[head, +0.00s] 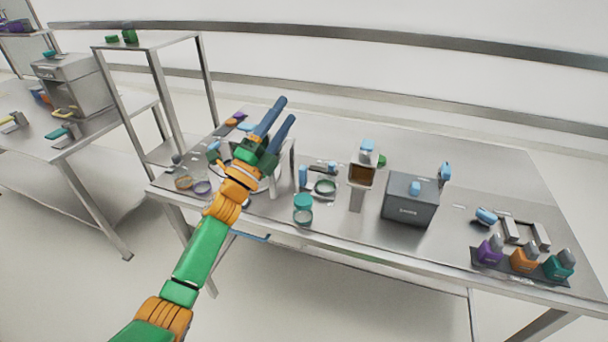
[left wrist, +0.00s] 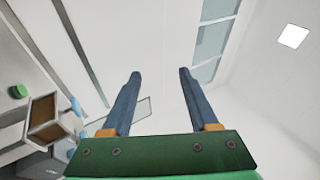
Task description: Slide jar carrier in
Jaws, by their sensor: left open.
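My left gripper (head: 284,110) is raised over the table's left half, its two blue fingers apart with nothing between them. In the left wrist view the open fingers (left wrist: 160,74) point up at the bare wall and ceiling. A teal-lidded jar (head: 303,208) stands near the table's front edge, right of my left arm. I cannot tell which thing is the jar carrier. A stand with a brown-faced box (head: 361,174) is at mid-table; the box also shows in the left wrist view (left wrist: 43,118). My left arm hides part of a round white item. My right gripper is out of view.
The steel table (head: 450,225) holds a dark grey box (head: 409,199) and, at right, a tray of purple, orange and teal containers (head: 524,260) beside a metal frame (head: 525,233). A tall shelf stand (head: 150,40) rises at the left. The table's back strip is mostly clear.

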